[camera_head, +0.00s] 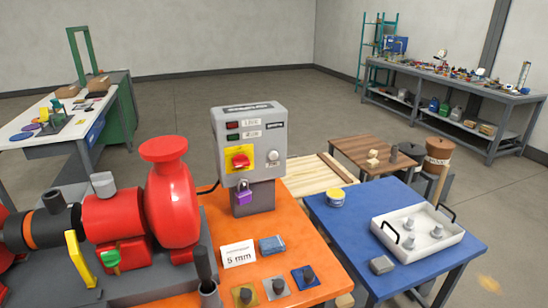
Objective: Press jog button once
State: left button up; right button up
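A grey control box (247,138) stands upright on a post at the back of the orange table. Its front has a red rotary switch on a yellow plate (238,159) and two small dark indicators with labels at upper left. A round pale button (273,155) with a small label under it sits at the right of the front; the label is too small to read, so I cannot tell for sure that it is the jog button. A purple padlock (244,193) hangs below the yellow plate. Neither of my grippers is in view.
The red pump (170,205) stands left of the box. The orange table (265,260) holds a "5 mm" card (238,254), a blue block and small plates with dark knobs. A blue table (340,225) with a white tray (420,252) is at right. Open floor lies behind.

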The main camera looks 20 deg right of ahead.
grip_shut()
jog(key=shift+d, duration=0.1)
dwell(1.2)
